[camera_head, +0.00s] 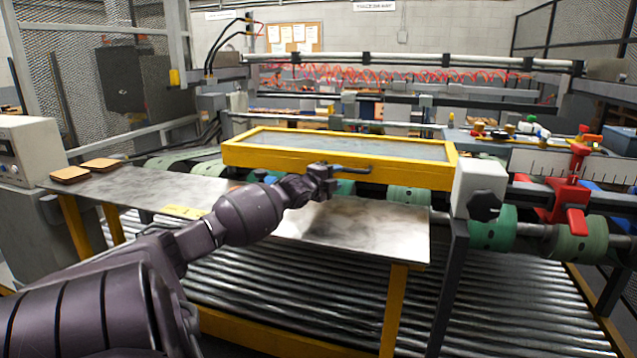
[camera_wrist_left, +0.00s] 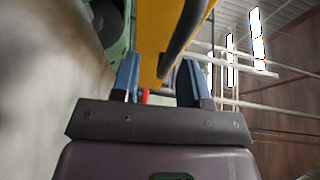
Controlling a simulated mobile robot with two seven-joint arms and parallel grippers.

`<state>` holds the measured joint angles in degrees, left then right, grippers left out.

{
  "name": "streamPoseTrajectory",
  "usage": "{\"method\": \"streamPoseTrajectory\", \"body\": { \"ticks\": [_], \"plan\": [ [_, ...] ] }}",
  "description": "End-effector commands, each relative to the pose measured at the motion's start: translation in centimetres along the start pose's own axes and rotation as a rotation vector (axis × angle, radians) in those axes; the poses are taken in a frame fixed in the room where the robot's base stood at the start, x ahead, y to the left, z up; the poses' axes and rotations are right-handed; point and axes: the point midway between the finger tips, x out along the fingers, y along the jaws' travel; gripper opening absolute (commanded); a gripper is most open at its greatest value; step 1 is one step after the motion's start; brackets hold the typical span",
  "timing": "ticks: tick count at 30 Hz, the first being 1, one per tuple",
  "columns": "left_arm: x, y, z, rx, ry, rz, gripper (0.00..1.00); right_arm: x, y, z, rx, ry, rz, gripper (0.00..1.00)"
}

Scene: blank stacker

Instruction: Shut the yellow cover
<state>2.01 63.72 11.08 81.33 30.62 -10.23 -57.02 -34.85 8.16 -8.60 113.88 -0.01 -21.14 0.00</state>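The yellow cover (camera_head: 330,162) is a yellow frame around a clear panel. It lies nearly flat above the green rollers, and I cannot tell if a gap is under it. A dark bar handle (camera_head: 352,169) sits on its front side. My left gripper (camera_head: 330,173) is at the left end of this handle. In the left wrist view its two blue-grey fingers (camera_wrist_left: 158,75) are apart, with the handle (camera_wrist_left: 186,38) running from the top to between or just beyond them. The yellow cover (camera_wrist_left: 156,40) is behind it. Contact cannot be told. My right gripper is not in view.
A grey metal table (camera_head: 380,228) lies under my left forearm, with two brown-topped pads (camera_head: 100,164) at its far left. A white block with a black knob (camera_head: 484,205) and red clamp (camera_head: 568,200) stand right of the cover. Metal rollers (camera_head: 500,300) lie below.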

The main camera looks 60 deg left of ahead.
Motion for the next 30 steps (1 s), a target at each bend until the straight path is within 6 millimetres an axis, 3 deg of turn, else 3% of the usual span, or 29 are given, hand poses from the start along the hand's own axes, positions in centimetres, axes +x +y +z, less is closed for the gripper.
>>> {"method": "streamPoseTrajectory", "body": {
  "ticks": [18, 30],
  "plan": [
    [-7.8, 0.0, 0.0, 0.0, 0.0, 0.001, 0.41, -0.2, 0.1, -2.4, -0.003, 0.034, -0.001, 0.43],
    [-8.9, 0.0, 0.0, 0.002, -0.001, 0.001, 0.41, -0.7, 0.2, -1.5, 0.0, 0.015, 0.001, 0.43]
  ]
}}
